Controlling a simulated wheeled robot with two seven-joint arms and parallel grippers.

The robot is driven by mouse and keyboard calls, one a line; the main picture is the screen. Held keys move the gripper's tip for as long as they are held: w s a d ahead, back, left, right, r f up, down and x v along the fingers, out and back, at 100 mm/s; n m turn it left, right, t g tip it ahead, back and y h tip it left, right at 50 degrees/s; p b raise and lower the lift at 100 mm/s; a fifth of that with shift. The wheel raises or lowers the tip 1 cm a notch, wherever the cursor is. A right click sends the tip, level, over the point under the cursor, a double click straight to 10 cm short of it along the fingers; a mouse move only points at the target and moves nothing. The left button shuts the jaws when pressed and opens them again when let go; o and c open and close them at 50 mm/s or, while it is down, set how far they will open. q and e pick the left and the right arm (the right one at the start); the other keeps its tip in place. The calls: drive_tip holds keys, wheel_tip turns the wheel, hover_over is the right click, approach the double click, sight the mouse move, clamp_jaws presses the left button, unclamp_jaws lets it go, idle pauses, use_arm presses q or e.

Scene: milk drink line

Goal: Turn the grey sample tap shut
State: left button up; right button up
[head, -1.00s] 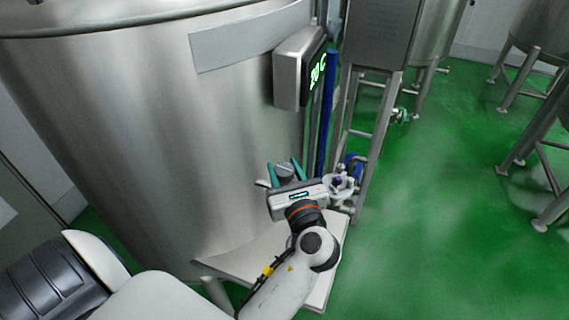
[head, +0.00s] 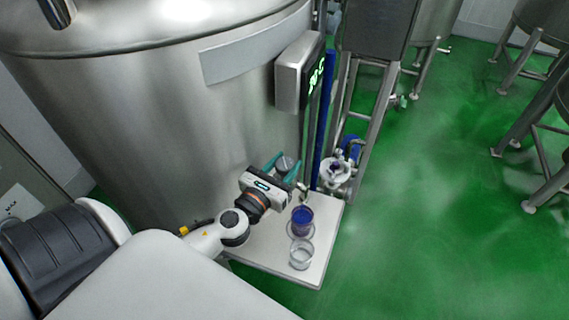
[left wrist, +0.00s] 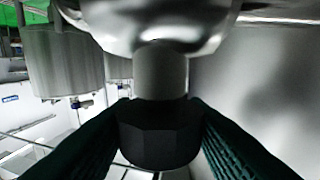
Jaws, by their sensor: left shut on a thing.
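The grey sample tap's round knob (head: 285,163) is low on the side of the big steel tank. My left gripper (head: 283,167) has its teal fingers on either side of this knob and is shut on it. In the left wrist view the dark, faceted knob (left wrist: 160,135) sits between the two ridged fingers, with a metal stem behind it. The gripper body hides part of the tap in the head view. My right gripper is not in view.
A white shelf (head: 322,268) below the tap carries a cup of purple-blue liquid (head: 302,218) and a clear empty glass (head: 301,256). A white fitting (head: 334,170) and a steel frame stand to the right. A display box (head: 297,72) is above.

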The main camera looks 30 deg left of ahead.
use_arm(q)
drive_tip(key=shift+m+h+b, duration=0.55)
drive_tip(key=shift+m+h, duration=0.45)
drive_tip(key=shift+h, duration=0.6)
drive_tip(key=shift+r+h, duration=0.1)
drive_tip(key=shift+h, duration=0.2)
drive_tip(key=o, duration=1)
drive_tip(key=shift+w, duration=0.1)
drive_tip(key=shift+s+f+b, duration=0.25)
drive_tip(key=shift+s+b, duration=0.05)
drive_tip(key=shift+s, duration=0.15)
drive_tip(key=s+b, duration=0.2)
drive_tip(key=s, duration=0.1)
drive_tip(key=s+a+b, duration=0.1)
drive_tip(key=s+b, duration=0.1)
drive_tip(key=s, duration=0.2)
drive_tip(key=s+a+b, duration=0.1)
drive_tip(key=s+b, duration=0.2)
drive_tip(key=s, duration=0.1)
drive_tip(key=shift+r, duration=0.2)
